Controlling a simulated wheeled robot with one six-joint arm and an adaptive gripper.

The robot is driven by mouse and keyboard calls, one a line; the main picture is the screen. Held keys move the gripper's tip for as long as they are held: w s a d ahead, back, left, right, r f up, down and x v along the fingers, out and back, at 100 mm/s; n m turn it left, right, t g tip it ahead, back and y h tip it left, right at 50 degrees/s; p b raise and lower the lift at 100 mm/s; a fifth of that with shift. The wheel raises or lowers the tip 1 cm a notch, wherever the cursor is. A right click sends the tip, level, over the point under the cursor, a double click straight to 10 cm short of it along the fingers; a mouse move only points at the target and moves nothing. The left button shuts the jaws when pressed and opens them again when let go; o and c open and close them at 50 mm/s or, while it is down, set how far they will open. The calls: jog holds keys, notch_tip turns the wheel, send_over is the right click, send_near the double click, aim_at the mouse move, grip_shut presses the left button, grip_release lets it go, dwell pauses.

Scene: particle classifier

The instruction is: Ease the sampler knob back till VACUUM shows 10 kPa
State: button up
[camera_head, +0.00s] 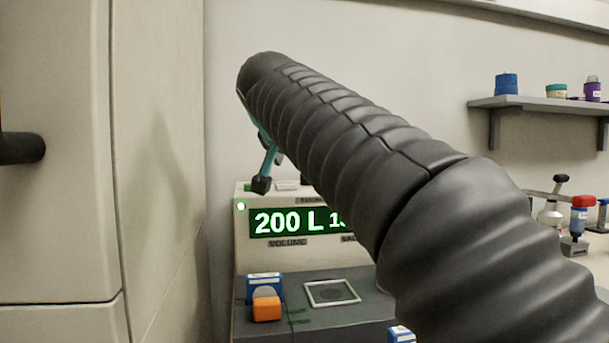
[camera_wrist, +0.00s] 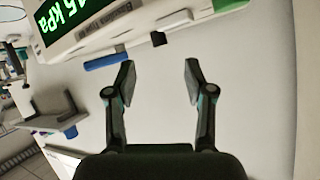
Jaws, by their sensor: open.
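The sampler (camera_head: 243,226) is a pale box with a green-lit display (camera_head: 290,221). In the head view it reads 200 L over VOLUME, and my arm covers most of the VACUUM figure. In the wrist view the tilted display (camera_wrist: 68,17) ends in "5 kPa", its first digit cut off. A small black block (camera_wrist: 158,39) at the box's top edge may be the knob; I cannot be sure. My gripper (camera_wrist: 160,80) is open and empty, its fingers spread with the block beyond and between their tips, apart from it. In the head view one fingertip shows above the box top.
A blue piece (camera_wrist: 105,59) lies along the box edge near one finger. Blue and orange blocks (camera_head: 266,307) and a framed plate (camera_head: 332,292) are on the dark unit below. A tall pale cabinet (camera_head: 60,200) stands left; a shelf (camera_head: 535,102) holds jars at right.

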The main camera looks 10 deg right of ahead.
jog(key=w+d+f+n, duration=0.1)
jog(key=w, duration=0.3)
jog(key=w+d+f+n, duration=0.1)
jog(key=w+d, duration=0.1)
jog(key=w, duration=0.2)
jog(key=w+d+f+p, duration=0.1)
jog(key=w+f, duration=0.1)
jog(key=w, duration=0.2)
jog(key=shift+w+d+n+t+h, duration=0.3)
jog(key=shift+w+d+n+h, duration=0.05)
jog(key=shift+d+n+h, duration=0.05)
jog(key=shift+r, duration=0.1)
grip_shut()
